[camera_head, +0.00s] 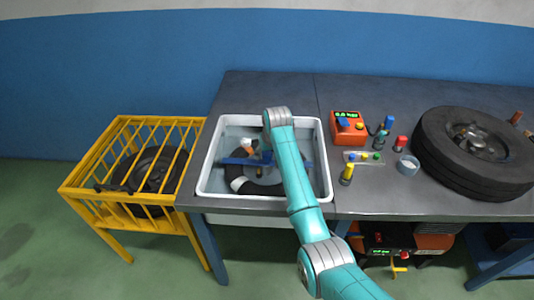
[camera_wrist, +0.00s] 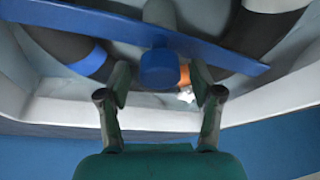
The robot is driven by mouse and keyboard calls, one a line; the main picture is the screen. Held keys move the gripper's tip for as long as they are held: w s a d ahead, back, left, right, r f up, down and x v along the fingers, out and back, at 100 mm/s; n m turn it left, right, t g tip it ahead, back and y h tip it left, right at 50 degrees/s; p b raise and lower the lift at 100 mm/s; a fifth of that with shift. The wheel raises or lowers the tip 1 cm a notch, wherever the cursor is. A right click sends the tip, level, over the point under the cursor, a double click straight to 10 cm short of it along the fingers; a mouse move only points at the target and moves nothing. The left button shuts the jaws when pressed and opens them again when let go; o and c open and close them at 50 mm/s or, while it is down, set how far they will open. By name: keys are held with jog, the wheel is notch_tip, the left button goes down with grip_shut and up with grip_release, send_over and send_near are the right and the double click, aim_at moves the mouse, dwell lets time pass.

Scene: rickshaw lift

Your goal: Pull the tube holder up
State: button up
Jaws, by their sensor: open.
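The tube holder is a blue bar (camera_wrist: 225,55) with a round blue knob (camera_wrist: 158,68) at its middle. It lies across a dark inner tube (camera_wrist: 62,42) inside the white basin. In the head view the holder (camera_head: 236,160) shows partly, with my arm covering much of it. The inner tube (camera_head: 262,187) shows below it in the basin. My gripper (camera_wrist: 161,88) is open, with one finger on each side of the knob. The knob shows between the fingertips; I cannot tell whether they touch it.
The white basin (camera_head: 202,165) has raised walls close around my gripper. A yellow cage (camera_head: 85,186) with a wheel stands left of the bench. To the right are a red gauge box (camera_head: 347,127), small coloured tools and a large tyre (camera_head: 445,150).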

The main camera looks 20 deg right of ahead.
jog(key=shift+w+f, duration=0.1)
jog(key=shift+f, duration=0.1)
grip_shut()
notch_tip(320, 180, up, 8)
jog(key=shift+r, duration=0.1)
dwell(0.3)
grip_release()
jog(key=shift+r, duration=0.1)
